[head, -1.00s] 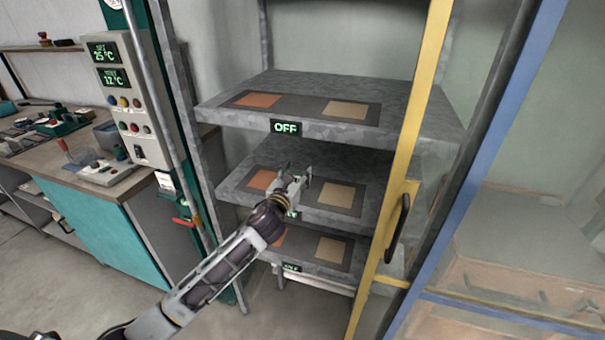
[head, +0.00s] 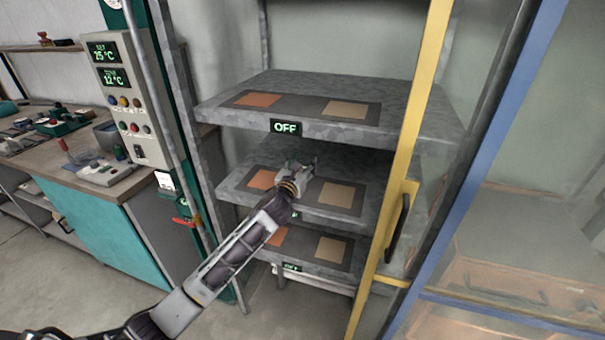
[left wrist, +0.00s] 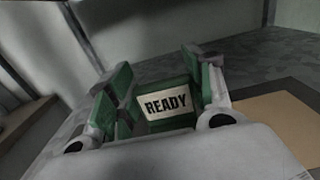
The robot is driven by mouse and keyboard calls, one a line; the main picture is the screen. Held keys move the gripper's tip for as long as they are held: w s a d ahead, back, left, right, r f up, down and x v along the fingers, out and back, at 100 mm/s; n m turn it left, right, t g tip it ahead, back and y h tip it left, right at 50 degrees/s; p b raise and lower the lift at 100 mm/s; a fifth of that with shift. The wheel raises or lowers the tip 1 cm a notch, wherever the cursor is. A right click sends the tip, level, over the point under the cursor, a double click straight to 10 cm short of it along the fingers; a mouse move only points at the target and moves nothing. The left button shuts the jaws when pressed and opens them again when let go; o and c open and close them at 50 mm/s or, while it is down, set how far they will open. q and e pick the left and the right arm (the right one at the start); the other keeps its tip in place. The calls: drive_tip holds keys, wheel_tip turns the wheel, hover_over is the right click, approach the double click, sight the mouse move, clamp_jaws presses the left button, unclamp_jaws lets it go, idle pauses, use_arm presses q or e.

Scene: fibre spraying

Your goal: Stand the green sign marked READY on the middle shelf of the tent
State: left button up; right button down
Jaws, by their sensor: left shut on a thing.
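The green sign (left wrist: 166,103) with a pale READY label shows in the left wrist view between the two fingers of my left gripper (left wrist: 165,85). The fingers are shut on it. In the head view my left gripper (head: 303,168) reaches over the middle shelf (head: 380,205) of the tent, above the dark mat between the orange square and the tan square. The sign is too small or hidden by the gripper to make out there. I cannot tell whether it touches the shelf. My right gripper is not in view.
The upper shelf (head: 410,110) with an OFF display (head: 286,127) hangs close above the arm. The yellow door frame (head: 408,150) with a dark handle (head: 398,228) stands to the right. A control box (head: 122,100) and a workbench (head: 105,225) are at the left.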

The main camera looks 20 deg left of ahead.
use_arm(q)
drive_tip(key=shift+f, duration=1.65)
drive_tip(key=shift+f+b, duration=0.2)
drive_tip(key=shift+b, duration=0.1)
drive_tip(key=o, duration=1)
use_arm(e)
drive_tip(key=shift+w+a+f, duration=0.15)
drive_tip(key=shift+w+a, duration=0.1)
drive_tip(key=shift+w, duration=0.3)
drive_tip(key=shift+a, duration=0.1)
